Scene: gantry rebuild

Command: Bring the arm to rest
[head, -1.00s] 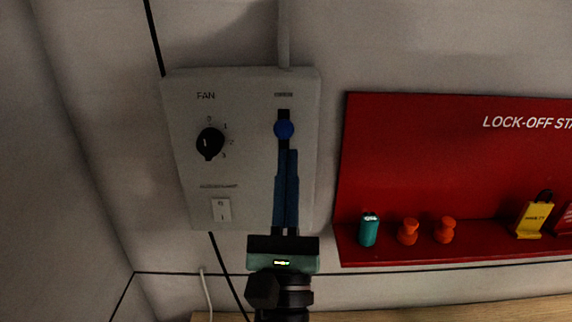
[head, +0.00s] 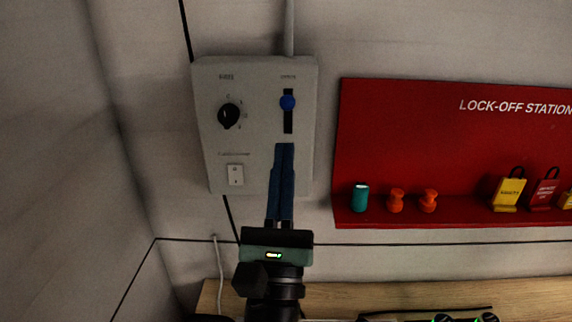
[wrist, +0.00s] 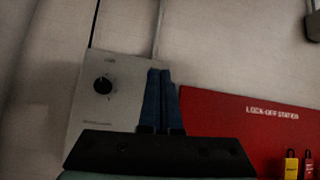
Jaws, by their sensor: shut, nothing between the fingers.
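My gripper (head: 284,147) is shut and empty, its two blue fingers pressed together and pointing up in the head view. It stands in front of the lower right part of a grey wall control box (head: 262,165). Its fingertips show below the blue slider knob (head: 287,103), which sits near the top of its dark vertical slot, apart from the fingers. In the wrist view the shut fingers (wrist: 160,72) cover the right part of the box, and the slider is hidden.
The box also bears a black rotary dial (head: 229,116) and a white rocker switch (head: 235,175). To the right is a red lock-off station (head: 400,140) with a teal cylinder (head: 361,198), orange knobs and tags on its ledge. A wooden surface (head: 345,292) lies below.

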